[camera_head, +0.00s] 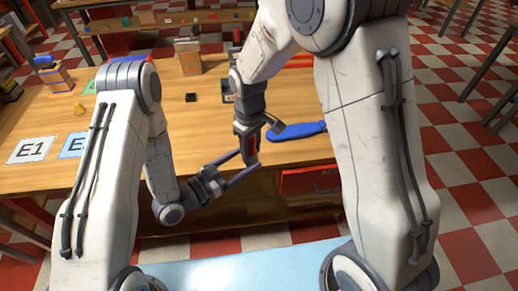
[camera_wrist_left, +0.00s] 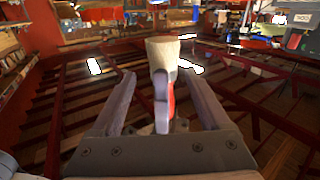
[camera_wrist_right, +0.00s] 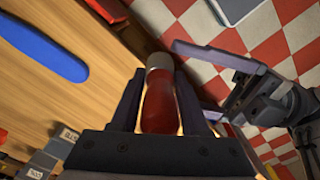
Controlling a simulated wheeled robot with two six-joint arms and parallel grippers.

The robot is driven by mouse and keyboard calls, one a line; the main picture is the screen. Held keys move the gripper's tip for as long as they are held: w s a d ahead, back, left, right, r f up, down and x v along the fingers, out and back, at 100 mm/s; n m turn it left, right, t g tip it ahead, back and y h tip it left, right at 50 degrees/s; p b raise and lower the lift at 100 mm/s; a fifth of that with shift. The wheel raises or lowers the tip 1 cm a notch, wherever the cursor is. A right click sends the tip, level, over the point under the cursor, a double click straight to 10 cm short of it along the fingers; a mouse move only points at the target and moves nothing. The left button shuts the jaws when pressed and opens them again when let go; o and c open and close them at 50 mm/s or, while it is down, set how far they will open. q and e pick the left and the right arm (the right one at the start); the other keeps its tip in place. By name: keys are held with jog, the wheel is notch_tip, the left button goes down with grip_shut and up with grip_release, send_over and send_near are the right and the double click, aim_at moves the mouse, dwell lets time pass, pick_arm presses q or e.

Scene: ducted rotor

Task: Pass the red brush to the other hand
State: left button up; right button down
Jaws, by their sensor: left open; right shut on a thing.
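The red brush (camera_head: 251,147) is in my right gripper (camera_head: 250,138), held off the table near its front edge. In the right wrist view its red handle (camera_wrist_right: 158,108) lies between the fingers, with a grey part at its far end. My left gripper (camera_head: 240,166) is open, low at the table's front edge, its fingers reaching right towards the brush. In the left wrist view the brush (camera_wrist_left: 171,98) shows between the two open fingers, its pale tan end (camera_wrist_left: 162,55) up, with gaps visible on both sides. I cannot tell the exact depth between the fingers and brush.
A blue flat paddle-shaped thing (camera_head: 297,130) lies on the wooden table (camera_head: 130,110) to the right of my right gripper. An E1 card (camera_head: 32,150) and a blue card (camera_head: 73,146) lie at left. A small black block (camera_head: 190,97) and a wooden block (camera_head: 188,60) stand farther back.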

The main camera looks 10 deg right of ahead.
pick_arm(q)
jog(key=x, duration=0.7)
grip_shut()
pick_arm(e)
jog(key=shift+c, duration=1.6)
grip_release()
jog(key=shift+w, duration=0.1)
pick_arm(q)
jog(key=shift+s, duration=0.1)
pick_arm(e)
jog(key=shift+r, duration=0.1)
notch_tip(320, 180, up, 12)
jog(key=shift+f, duration=0.25)
jog(key=s+m+y, duration=0.1)
jog(key=s, duration=2.2)
jog(key=shift+f, duration=0.4)
